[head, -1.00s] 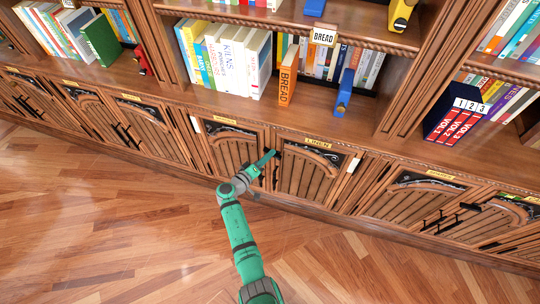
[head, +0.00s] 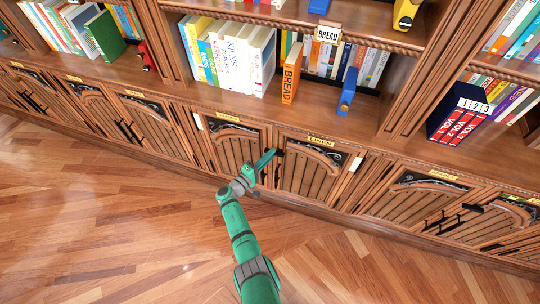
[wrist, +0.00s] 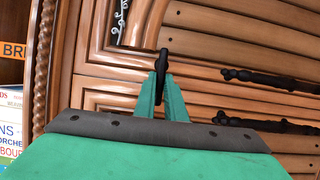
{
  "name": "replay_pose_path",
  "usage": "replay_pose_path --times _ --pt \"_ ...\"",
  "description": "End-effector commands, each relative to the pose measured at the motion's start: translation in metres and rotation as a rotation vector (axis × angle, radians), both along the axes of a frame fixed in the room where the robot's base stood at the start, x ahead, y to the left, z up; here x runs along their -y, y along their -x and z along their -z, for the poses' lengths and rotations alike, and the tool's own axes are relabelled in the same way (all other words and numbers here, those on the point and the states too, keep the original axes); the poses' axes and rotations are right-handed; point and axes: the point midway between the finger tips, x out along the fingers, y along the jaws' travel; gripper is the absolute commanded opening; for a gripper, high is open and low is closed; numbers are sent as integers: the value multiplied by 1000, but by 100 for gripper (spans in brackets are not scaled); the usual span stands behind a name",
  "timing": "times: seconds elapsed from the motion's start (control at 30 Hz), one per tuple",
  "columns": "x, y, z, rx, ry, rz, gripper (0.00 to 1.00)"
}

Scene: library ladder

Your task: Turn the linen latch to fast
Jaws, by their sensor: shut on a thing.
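The linen cabinet door (head: 308,178) is closed, under a yellow LINEN label (head: 321,140) in the head view. My gripper (head: 272,155) reaches the door's upper left edge there. In the wrist view my gripper (wrist: 162,92) has its two green fingers closed around the black latch (wrist: 163,62), whose end sticks out past the fingertips. The latch's long axis runs up and down in the wrist picture, which is tilted sideways against the shelves.
Two long black handles (wrist: 270,79) lie right of the fingers in the wrist view. The neighbouring door (head: 235,150) is close on the left. Above are shelves with an orange BREAD book (head: 291,72) and a blue object (head: 347,92). The wooden floor (head: 120,220) is clear.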

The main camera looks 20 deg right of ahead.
Motion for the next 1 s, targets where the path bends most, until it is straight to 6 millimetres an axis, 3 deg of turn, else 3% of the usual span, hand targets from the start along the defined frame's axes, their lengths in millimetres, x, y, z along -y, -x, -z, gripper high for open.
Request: replay_pose_path --times 0.3,0.4,0.77,1.0 --pt "1 1 0 -3 3 3 0" --pt "1 1 0 -2 3 3 29" --pt "-3 2 1 -2 1 0 29" --pt "-31 20 1 -2 1 -3 29"
